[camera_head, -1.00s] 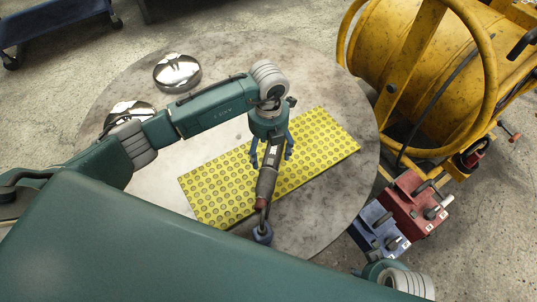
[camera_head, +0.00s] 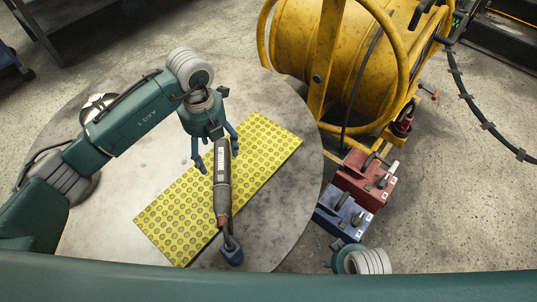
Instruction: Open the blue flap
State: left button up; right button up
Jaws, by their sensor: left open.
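A blue box (camera_head: 333,223) with a grey handle on its top stands on the floor at the right, below the round table; I take its top for the blue flap, and it looks closed. A red box (camera_head: 358,178) stands directly behind it. My left gripper (camera_head: 215,158) is open, pointing down over the yellow dotted mat.
The round stone table (camera_head: 120,225) carries the yellow mat (camera_head: 265,145) and a shiny metal dish (camera_head: 97,105), partly behind my left arm. A yellow drum frame (camera_head: 330,50) stands behind the boxes.

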aim_at(333, 199)
jog(key=z, duration=0.85)
